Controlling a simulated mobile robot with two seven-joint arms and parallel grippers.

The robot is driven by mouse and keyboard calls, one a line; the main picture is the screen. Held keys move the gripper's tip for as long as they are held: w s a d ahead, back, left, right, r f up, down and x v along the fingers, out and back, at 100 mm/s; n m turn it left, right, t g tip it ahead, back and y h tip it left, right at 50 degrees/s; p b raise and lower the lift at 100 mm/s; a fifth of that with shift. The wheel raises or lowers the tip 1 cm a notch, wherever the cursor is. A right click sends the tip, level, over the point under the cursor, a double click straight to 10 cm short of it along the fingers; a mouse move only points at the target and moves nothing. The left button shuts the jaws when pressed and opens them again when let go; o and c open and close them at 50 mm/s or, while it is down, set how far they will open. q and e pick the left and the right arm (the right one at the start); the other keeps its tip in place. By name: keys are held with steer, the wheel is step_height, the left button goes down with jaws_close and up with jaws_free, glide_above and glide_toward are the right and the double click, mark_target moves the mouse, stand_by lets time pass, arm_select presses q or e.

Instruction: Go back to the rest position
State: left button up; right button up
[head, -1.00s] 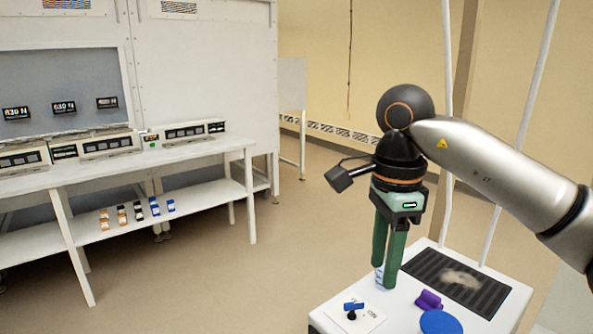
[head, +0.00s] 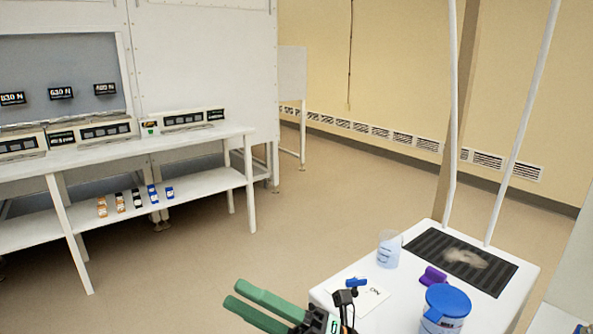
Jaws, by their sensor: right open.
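My right gripper (head: 258,304) shows low in the head view, left of the white table's front corner. Its two green fingers point left and stand apart with nothing between them. It is clear of the things on the table. The rest of the right arm is mostly out of the picture. My left gripper is not in view.
The white table (head: 335,289) bears a clear beaker (head: 389,249), a purple object (head: 433,276), a blue-lidded jar (head: 445,308), a blue-handled valve (head: 356,284) and a dark ribbed mat (head: 424,244). A long bench (head: 150,143) stands left; open floor lies between.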

steer(key=w+d+f+m+t+h+b, duration=0.1)
steer(key=w+d+f+m+t+h, duration=0.1)
steer(key=d+f+m+t+h, duration=0.8)
steer(key=w+d+f+m+t+h+b, duration=0.1)
steer(key=d+f+m+t+h+b, duration=0.3)
steer(key=f+m, duration=1)
steer(key=s+d+f+m+g+h, duration=0.3)
steer(key=s+f+m+g, duration=0.2)
steer(key=s+f, duration=0.35)
steer(key=s+d+f+m+g+h, duration=0.35)
steer(key=s+f, duration=0.35)
steer(key=f, duration=0.3)
arm_select(q)
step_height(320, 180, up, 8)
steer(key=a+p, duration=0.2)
steer(key=p, duration=1.4)
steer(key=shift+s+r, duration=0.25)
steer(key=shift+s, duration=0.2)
arm_select(e)
step_height(320, 180, up, 11)
steer(key=s+d+m, duration=0.1)
steer(key=d, duration=0.1)
steer(key=shift+s+d, duration=0.2)
steer(key=shift+d, duration=0.15)
